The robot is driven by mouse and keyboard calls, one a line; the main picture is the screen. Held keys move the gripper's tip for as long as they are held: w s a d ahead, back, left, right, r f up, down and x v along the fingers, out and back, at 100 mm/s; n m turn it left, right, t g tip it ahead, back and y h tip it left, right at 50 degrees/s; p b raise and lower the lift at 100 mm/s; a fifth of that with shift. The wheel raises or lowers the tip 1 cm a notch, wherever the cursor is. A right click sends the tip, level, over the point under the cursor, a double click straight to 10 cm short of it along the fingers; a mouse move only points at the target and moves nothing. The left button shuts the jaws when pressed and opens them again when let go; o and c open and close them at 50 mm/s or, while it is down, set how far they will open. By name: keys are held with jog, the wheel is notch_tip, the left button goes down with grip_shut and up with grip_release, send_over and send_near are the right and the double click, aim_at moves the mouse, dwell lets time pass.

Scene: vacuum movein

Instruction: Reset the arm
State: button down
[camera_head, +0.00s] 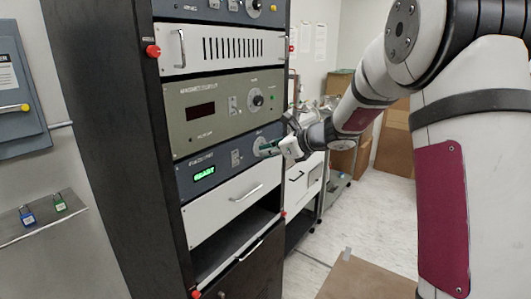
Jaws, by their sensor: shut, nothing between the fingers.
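My arm (372,85) reaches in from the upper right toward the equipment rack. My gripper (270,149) is shut and empty at the right end of the blue-grey panel (225,160) with the green "READY" display (205,173). Its fingertips are in front of or beside a round knob (259,143) on that panel. I cannot tell whether they touch it. The gripper hides part of the panel's right edge.
The black rack (105,120) holds a green-grey panel (222,106) above and a white drawer (225,210) below. A grey wall box (15,95) and a shelf with padlocks (42,220) are at left. Cardboard boxes (345,155) stand behind. Open floor (350,220) lies right of the rack.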

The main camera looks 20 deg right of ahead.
jog(key=s+a+r+n+g, duration=0.25)
jog(key=s+a+n, duration=0.25)
jog(key=s+n, duration=0.45)
jog(key=s+a+r+n+g, duration=0.25)
jog(key=s+a+n, duration=0.3)
jog(key=s, duration=0.75)
jog(key=s+d+f+n+h, duration=0.1)
jog(key=s+d+n+h, duration=0.2)
jog(key=s+n, duration=0.3)
jog(key=s+d+f+n+h, duration=0.1)
jog(key=s+d+n+h, duration=0.2)
jog(key=s, duration=0.9)
jog(key=d+n, duration=0.1)
jog(key=n, duration=0.2)
jog(key=shift+d+f+h+b, duration=0.2)
jog(key=shift+h+b, duration=0.15)
jog(key=shift+h, duration=0.05)
